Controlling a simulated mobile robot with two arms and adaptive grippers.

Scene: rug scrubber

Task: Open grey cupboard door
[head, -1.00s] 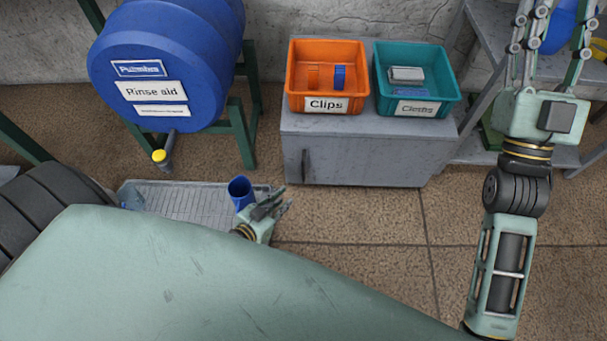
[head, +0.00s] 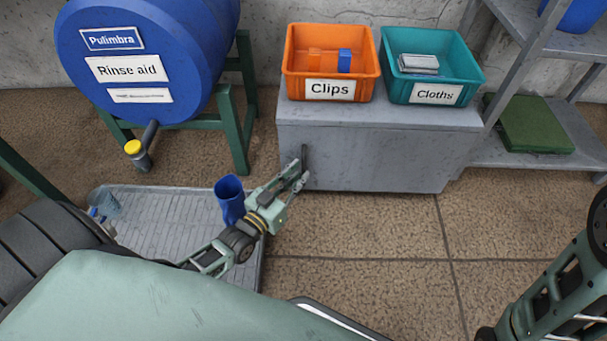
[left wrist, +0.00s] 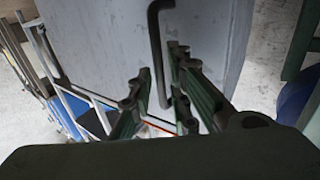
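The grey cupboard (head: 390,155) stands low against the back wall with its door face toward me; the door looks shut. Its dark vertical handle (head: 305,158) is near the left edge of the front. My left gripper (head: 301,177) is at the handle's lower part. In the left wrist view, the dark bent handle (left wrist: 156,45) runs between the two fingers of the left gripper (left wrist: 160,78), which are apart, with gaps beside the bar. I cannot tell whether a finger touches it. My right arm shows at the lower right; its gripper is out of view.
An orange Clips bin (head: 330,63) and a teal Cloths bin (head: 434,66) stand on the cupboard. A shelf rack (head: 565,120) is at right. Floor before the cupboard is clear.

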